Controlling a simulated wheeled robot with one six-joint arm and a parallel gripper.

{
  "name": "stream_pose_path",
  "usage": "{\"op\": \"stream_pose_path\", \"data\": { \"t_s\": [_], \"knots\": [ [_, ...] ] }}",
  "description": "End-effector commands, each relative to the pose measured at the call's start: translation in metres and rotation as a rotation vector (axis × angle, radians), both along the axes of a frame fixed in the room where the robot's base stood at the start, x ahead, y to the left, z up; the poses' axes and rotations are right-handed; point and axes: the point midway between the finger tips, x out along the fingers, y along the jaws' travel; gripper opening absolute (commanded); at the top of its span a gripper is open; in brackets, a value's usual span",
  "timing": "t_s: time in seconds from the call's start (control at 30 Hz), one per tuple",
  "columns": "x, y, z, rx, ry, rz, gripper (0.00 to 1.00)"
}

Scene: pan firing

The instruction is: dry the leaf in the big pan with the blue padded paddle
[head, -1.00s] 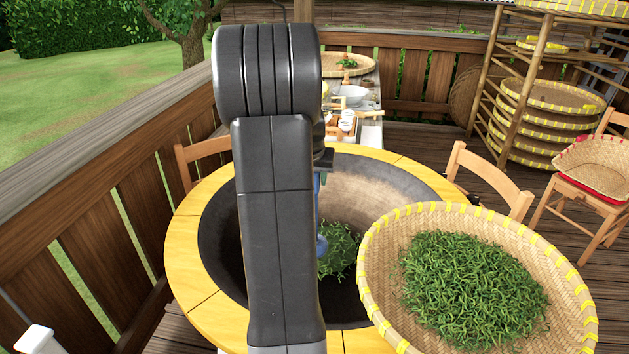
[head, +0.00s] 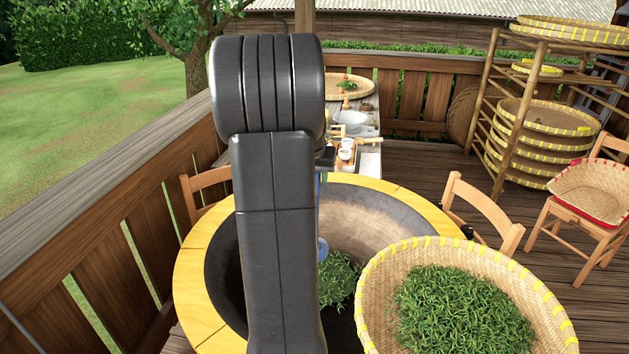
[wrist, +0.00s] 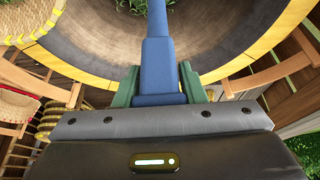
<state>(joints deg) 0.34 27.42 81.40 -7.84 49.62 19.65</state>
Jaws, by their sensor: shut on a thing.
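The big pan (head: 375,215) is a wide dark bowl with a yellow rim, partly hidden behind my arm in the head view. Green leaf (head: 340,280) lies in a heap at its bottom; a little of it shows at the top of the wrist view (wrist: 95,7). My gripper (wrist: 157,85) is shut on the blue handle of the paddle (wrist: 157,50). In the head view the paddle's rounded blue end (head: 322,249) is beside the heap, inside the pan; whether it touches the leaf I cannot tell. My arm hides the gripper's jaws there.
A woven basket of green leaf (head: 565,335) overlaps the pan's front right in the head view. Wooden chairs (head: 490,205) stand around the pan. A table with bowls (head: 350,118) is behind it, and a rack of trays (head: 540,115) stands at back right.

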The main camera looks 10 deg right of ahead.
Motion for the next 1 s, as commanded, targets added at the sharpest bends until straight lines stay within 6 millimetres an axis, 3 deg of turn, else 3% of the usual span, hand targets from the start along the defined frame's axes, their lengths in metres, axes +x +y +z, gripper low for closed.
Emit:
{"op": "stream_pose_path", "data": {
  "t_s": [0.2,1.0],
  "knots": [
    [0.0003,0.0000,0.0136,-0.001,-0.002,0.000,0.00],
    [0.0002,-0.0001,0.0141,-0.001,-0.002,0.000,0.00]
  ]
}}
